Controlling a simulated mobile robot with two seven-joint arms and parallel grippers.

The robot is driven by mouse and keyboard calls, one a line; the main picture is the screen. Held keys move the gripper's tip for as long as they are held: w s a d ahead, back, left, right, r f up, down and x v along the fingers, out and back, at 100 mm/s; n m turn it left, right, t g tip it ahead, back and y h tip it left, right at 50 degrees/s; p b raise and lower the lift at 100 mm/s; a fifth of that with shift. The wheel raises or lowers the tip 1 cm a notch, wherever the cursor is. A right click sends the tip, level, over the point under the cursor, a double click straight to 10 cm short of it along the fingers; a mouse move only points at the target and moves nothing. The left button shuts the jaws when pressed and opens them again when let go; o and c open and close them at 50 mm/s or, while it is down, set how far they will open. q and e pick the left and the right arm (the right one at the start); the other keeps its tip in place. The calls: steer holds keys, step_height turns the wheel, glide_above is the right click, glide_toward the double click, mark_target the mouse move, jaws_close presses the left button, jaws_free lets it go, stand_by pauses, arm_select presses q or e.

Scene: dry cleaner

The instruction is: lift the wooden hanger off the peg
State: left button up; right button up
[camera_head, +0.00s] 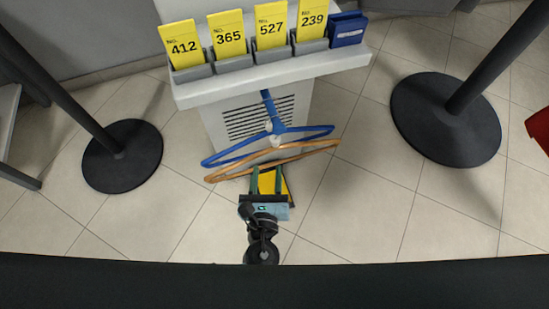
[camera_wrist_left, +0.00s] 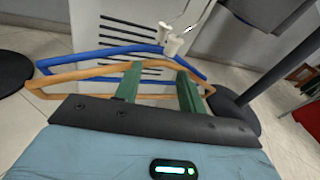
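The wooden hanger (camera_head: 304,155) is tan and hangs below the counter front, nearer to me than a blue hanger (camera_head: 235,153). A blue peg (camera_head: 268,104) with white fittings sticks out above them; how the hooks sit on it is unclear. My left gripper (camera_head: 268,171) is just in front of the wooden hanger's middle, its green fingers apart. In the left wrist view the wooden hanger (camera_wrist_left: 85,73) runs behind the fingers (camera_wrist_left: 158,71), with the blue hanger (camera_wrist_left: 100,53) beyond. Whether the fingers touch the wood is unclear. My right gripper is out of view.
The counter ledge (camera_head: 275,82) holds yellow number cards (camera_head: 271,28) and a blue card stack (camera_head: 347,30). A vented panel (camera_head: 252,117) is behind the hangers. Black post bases stand left (camera_head: 121,160) and right (camera_head: 430,125). A yellow patch (camera_head: 268,184) shows near my left gripper.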

mark_target(275, 146)
arm_select(q)
steer(key=w, duration=0.1)
steer(key=w+d+m, duration=0.1)
steer(key=w+m+t+b, duration=0.1)
steer(key=shift+w+d+r+h, duration=0.2)
steer(key=shift+d+h, duration=0.1)
steer(key=shift+h, duration=0.1)
steer(key=shift+w, duration=0.5)
steer(key=w, duration=0.1)
steer(key=w+b, duration=0.1)
steer(key=w, duration=0.2)
steer(key=shift+w+d+f+b, duration=0.2)
steer(key=shift+w+f+b, duration=0.05)
steer(key=shift+w+b, duration=0.1)
steer(key=c, duration=0.7)
steer(key=shift+r, duration=0.1)
jaws_close()
